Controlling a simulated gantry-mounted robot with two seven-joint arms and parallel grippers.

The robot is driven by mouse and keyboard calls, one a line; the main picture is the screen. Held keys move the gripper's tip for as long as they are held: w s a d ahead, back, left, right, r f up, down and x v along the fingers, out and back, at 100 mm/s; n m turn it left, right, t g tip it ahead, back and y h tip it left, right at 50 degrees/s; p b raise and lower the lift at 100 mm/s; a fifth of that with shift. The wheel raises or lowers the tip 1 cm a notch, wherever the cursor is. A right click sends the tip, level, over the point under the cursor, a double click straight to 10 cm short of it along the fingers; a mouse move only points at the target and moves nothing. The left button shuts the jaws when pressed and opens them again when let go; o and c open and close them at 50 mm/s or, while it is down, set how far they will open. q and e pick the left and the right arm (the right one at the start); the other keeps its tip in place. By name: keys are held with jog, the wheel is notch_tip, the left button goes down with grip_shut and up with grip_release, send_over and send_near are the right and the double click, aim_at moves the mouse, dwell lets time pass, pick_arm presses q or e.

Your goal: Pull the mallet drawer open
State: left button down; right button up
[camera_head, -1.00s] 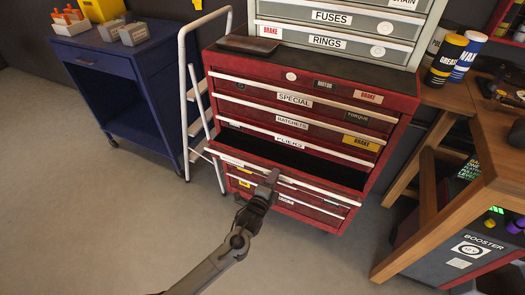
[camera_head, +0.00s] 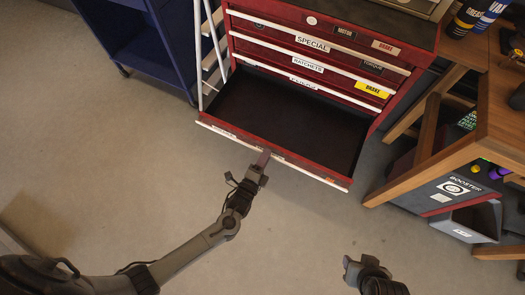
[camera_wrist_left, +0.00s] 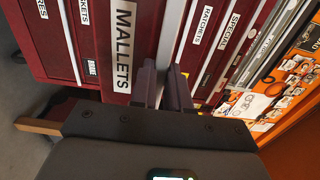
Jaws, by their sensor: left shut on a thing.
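The red mallet drawer (camera_head: 290,115) stands pulled well out of the red tool cabinet (camera_head: 395,105) in the head view. Its dark inside looks empty. Its pale handle strip (camera_head: 310,173) runs along the front edge. My left gripper (camera_head: 263,160) is shut on this handle near the middle of the front. In the left wrist view the MALLETS label (camera_wrist_left: 123,45) shows beside the handle (camera_wrist_left: 168,35), which runs between the gripper's fingers (camera_wrist_left: 164,86). My right gripper (camera_head: 352,268) is low in the head view, apart from the drawer; its jaws are unclear.
Shut drawers labelled SPECIAL (camera_head: 312,42) and RATCHETS (camera_head: 308,64) sit above the open one. A blue cart (camera_head: 165,50) and white step ladder (camera_head: 211,60) stand left. A wooden bench (camera_head: 485,100) stands right. The floor in front is clear.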

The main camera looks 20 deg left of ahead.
pick_arm(q)
jog(key=c, duration=1.1)
grip_release()
jog(key=shift+w, duration=0.1)
jog(key=s+p, duration=0.2)
jog(key=s, duration=0.9)
jog(key=shift+a+p, duration=0.35)
jog(key=shift+p, duration=0.05)
